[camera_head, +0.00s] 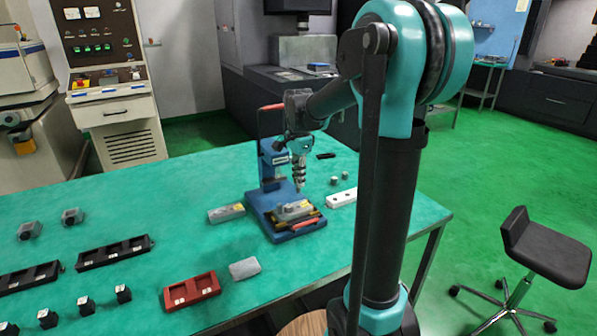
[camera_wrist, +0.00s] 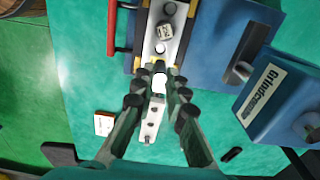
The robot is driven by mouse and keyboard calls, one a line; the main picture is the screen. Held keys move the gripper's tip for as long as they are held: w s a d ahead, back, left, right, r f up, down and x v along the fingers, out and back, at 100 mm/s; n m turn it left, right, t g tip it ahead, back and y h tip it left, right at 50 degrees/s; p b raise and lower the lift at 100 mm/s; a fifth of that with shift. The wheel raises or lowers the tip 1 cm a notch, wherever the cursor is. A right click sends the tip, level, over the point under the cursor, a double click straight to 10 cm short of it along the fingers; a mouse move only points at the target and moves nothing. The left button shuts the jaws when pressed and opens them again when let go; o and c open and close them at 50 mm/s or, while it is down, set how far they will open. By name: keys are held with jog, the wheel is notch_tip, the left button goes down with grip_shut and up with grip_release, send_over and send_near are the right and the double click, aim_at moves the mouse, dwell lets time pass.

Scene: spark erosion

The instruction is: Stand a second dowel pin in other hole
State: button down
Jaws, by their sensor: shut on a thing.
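My gripper (camera_head: 298,186) points down over the blue press (camera_head: 268,203). In the wrist view its fingers (camera_wrist: 160,73) are closed around a small pale round thing (camera_wrist: 159,83), which looks like a dowel pin seen end-on. Just beyond the fingertips lies a pale metal plate (camera_wrist: 178,14) on the press bed. A short grey pin (camera_wrist: 166,31) shows on it, apparently standing in one hole. A round hole (camera_wrist: 160,48) lies between that pin and my fingertips. The held pin's lower end is hidden, so I cannot tell its contact.
A white block with dark holes (camera_head: 342,198) lies right of the press, near small grey cylinders (camera_head: 335,181). A grey block (camera_head: 226,213) lies left. A red tray (camera_head: 190,290) and black trays (camera_head: 114,256) are at front left. The press column (camera_wrist: 278,95) stands close beside my fingers.

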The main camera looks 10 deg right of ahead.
jog(key=shift+s+a+f, duration=0.1)
jog(key=shift+a+f, duration=0.1)
jog(key=shift+f, duration=3.05)
jog(key=shift+f, duration=0.15)
jog(key=c, duration=1.5)
grip_release()
jog(key=shift+o, duration=0.2)
notch_tip(320, 180, up, 12)
